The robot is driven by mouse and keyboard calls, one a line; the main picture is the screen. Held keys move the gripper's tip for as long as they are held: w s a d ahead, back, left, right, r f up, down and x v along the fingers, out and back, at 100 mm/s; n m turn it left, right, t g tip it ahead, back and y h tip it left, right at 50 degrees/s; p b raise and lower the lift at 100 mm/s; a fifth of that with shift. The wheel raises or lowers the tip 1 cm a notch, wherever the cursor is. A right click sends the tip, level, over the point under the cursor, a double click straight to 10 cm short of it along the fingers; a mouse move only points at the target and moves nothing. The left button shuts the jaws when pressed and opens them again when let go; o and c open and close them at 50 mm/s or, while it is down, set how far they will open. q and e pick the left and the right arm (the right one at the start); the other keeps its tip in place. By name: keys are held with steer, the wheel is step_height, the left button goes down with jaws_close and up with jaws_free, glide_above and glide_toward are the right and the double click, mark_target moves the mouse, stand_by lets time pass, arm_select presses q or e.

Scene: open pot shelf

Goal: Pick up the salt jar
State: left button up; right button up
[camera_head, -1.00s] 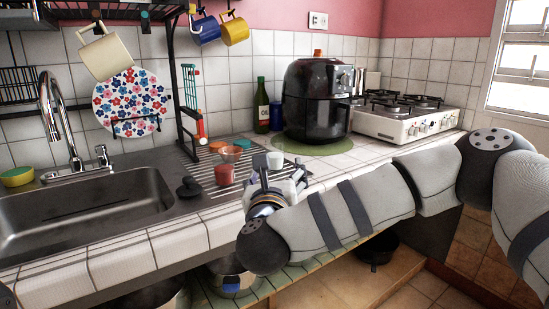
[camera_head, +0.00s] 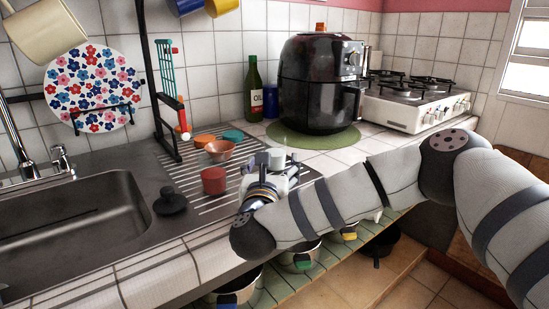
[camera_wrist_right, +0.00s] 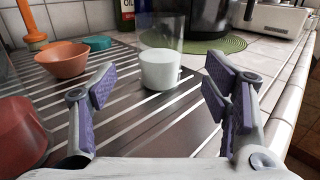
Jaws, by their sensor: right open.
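The salt jar (camera_wrist_right: 162,68) is a clear glass with white filling, standing upright on the striped drainboard. In the head view its upper part (camera_head: 276,156) shows just beyond my right gripper (camera_head: 270,172), which hides its lower part. In the right wrist view my right gripper (camera_wrist_right: 160,92) is open and empty. The jar stands ahead of its fingertips, in line with the gap between them, and does not appear to touch either finger. My left gripper is not in view.
A red cup (camera_head: 213,181) and an orange bowl (camera_head: 220,151) stand left of the jar. A dark knob-topped item (camera_head: 171,203) lies by the sink (camera_head: 75,225). The air fryer (camera_head: 320,90) on a green mat (camera_head: 300,138) and an oil bottle (camera_head: 254,90) stand behind.

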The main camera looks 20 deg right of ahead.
mark_target(274, 155)
steer(key=x, duration=0.5)
steer(key=shift+r, duration=0.1)
steer(key=c, duration=1.4)
steer(key=shift+o, duration=0.2)
